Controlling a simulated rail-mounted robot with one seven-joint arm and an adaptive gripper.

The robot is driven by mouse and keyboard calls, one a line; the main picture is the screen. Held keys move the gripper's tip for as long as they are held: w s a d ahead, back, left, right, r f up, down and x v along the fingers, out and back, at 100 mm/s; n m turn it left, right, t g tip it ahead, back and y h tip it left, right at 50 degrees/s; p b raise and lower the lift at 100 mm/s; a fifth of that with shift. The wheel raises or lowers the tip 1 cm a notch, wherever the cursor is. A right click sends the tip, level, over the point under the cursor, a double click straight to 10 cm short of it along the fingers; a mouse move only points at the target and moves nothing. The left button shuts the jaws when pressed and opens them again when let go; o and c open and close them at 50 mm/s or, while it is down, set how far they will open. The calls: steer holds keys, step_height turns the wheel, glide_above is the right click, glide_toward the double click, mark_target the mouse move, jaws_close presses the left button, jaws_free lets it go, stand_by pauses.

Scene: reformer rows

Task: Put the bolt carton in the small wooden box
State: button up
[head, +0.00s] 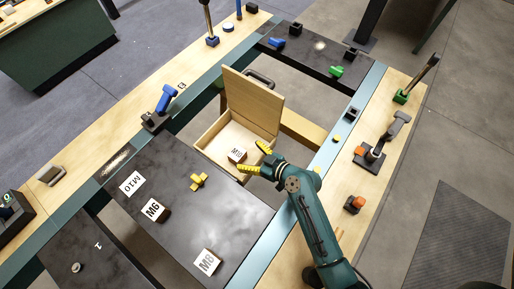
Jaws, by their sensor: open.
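The small wooden box (209,134) stands in the gap between dark plates, its hinged lid (255,100) raised. A small carton (237,155) with a white labelled top is within the box outline, seemingly on its floor near the front right; its lettering is too small to read surely. My gripper (254,158) is open, its yellow fingertips apart at the box's front right, just right of this carton. Whether a fingertip touches the carton cannot be told. More white-topped pieces lie on the dark plate: M10 (131,184), M6 (153,209) and M8 (207,261).
A yellow knob-like part (198,181) lies on the dark plate. A blue clamp (166,98) stands on the left wooden rail. Black and orange fixtures (371,154) and a green-based handle (402,96) line the right rail. My arm crosses the right rail.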

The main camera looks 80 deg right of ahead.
steer(key=v, duration=0.3)
steer(key=shift+s+a+r, duration=0.1)
steer(key=shift+s+r, duration=0.15)
steer(key=shift+s, duration=0.05)
steer(key=w+a+r+n+t+y, duration=0.1)
steer(key=w+a+r+n+t, duration=0.15)
steer(key=w+r, duration=0.8)
steer(key=w+a+r+n+t+y, duration=0.15)
steer(key=w+a+r, duration=0.4)
steer(key=r, duration=0.75)
steer(key=a+r+t+y, duration=0.1)
steer(key=a+r+t, duration=0.1)
steer(key=a+r, duration=0.4)
steer(key=w+a+r+t+y, duration=0.1)
steer(key=a+r, duration=0.5)
steer(key=r, duration=0.6)
steer(key=a+r+t+y, duration=0.1)
steer(key=a+r+t, duration=0.1)
steer(key=a+r, duration=0.4)
step_height(320, 180, up, 4)
steer(key=shift+w+a+r+n+t, duration=0.1)
steer(key=shift+w+a+n+t, duration=0.2)
steer(key=shift+a+n+t, duration=0.1)
